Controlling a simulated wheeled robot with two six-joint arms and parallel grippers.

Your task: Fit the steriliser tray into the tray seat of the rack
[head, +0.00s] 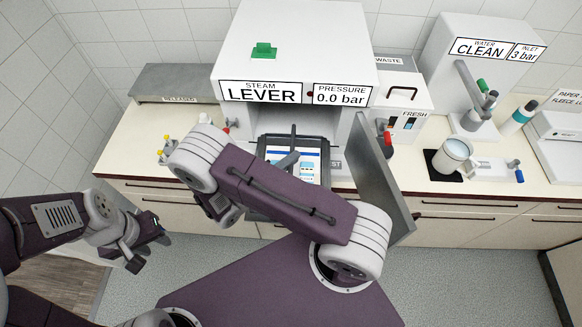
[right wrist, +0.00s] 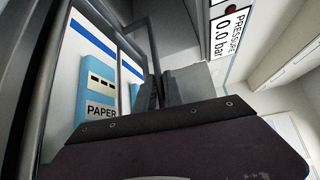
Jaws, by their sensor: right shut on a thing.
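The steriliser tray (head: 327,150) is a dark-framed tray holding white and blue packs, at the mouth of the steriliser (head: 290,45) in the head view. My right arm crosses in front and hides its lower left part. In the right wrist view the tray's dark frame (right wrist: 105,22) stands close, with blue packs marked PAPER. My right gripper (right wrist: 158,92) is shut on a dark part of the tray; the exact grip is partly hidden. The rack and its tray seat cannot be made out. My left gripper (head: 146,242) hangs in front of the counter at left, away from the tray.
The steriliser's grey door (head: 372,170) stands open to the right of the tray, close to my right arm. A white mug (head: 453,157) stands on a dark mat further right. Small yellow-topped items (head: 165,150) stand on the left counter. The floor before the counter is clear.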

